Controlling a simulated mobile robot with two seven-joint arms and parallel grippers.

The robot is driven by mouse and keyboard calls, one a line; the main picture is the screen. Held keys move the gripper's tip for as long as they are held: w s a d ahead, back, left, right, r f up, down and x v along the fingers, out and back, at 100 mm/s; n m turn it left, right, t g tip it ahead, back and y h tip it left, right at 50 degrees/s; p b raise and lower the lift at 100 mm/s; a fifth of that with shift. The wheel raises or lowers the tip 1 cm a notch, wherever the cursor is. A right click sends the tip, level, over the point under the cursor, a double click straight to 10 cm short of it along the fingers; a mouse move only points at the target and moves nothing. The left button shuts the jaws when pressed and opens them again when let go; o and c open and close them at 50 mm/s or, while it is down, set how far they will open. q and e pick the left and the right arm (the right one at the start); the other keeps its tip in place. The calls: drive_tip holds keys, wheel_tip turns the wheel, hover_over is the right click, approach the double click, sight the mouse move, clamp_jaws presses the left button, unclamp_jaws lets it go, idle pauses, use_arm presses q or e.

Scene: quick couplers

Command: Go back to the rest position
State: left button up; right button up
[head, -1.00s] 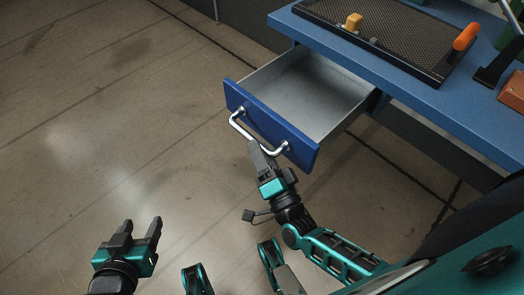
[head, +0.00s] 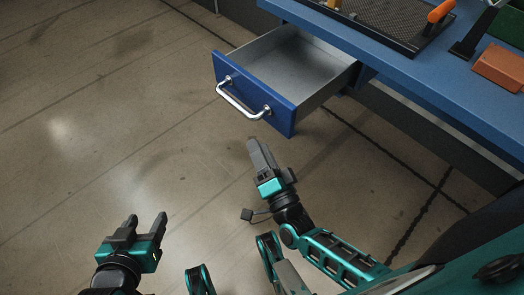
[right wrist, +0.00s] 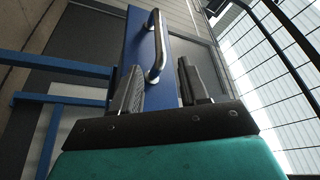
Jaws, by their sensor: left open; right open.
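My left gripper (head: 146,223) is open and empty over the floor at the lower left of the head view. My right gripper (head: 256,145) points at the open drawer from in front and is apart from it. In the right wrist view its two fingers (right wrist: 160,88) are spread with nothing between them. The blue drawer front (head: 252,95) has a silver bar handle (head: 240,102). The handle also shows beyond the fingertips in the right wrist view (right wrist: 157,45). The drawer is pulled out, and the part of its inside that shows looks empty.
The blue workbench (head: 420,78) stands at the upper right. On it are a dark mesh tray (head: 390,22), an orange handle (head: 441,11) and a reddish-brown block (head: 500,66). The floor (head: 100,130) to the left is clear.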

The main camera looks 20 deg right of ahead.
use_arm(q)
drive_tip(key=shift+s, duration=0.1)
use_arm(e)
drive_tip(key=shift+s, duration=0.1)
idle(0.4)
drive_tip(key=s+d+n+g+y, duration=0.1)
drive_tip(key=s+n+g+y, duration=0.1)
drive_tip(key=s+n+g, duration=0.95)
use_arm(q)
drive_tip(key=s+a+r+y+p, duration=0.1)
drive_tip(key=a+r+p, duration=0.2)
drive_tip(key=r+p, duration=0.9)
drive_tip(key=p, duration=0.5)
drive_tip(key=shift+s+a, duration=0.35)
use_arm(e)
drive_tip(key=w+d+r+n+t+h, duration=0.1)
drive_tip(key=w+d+r+n+t, duration=0.1)
drive_tip(key=r, duration=0.9)
drive_tip(key=shift+d+r, duration=0.35)
drive_tip(key=shift+d, duration=0.3)
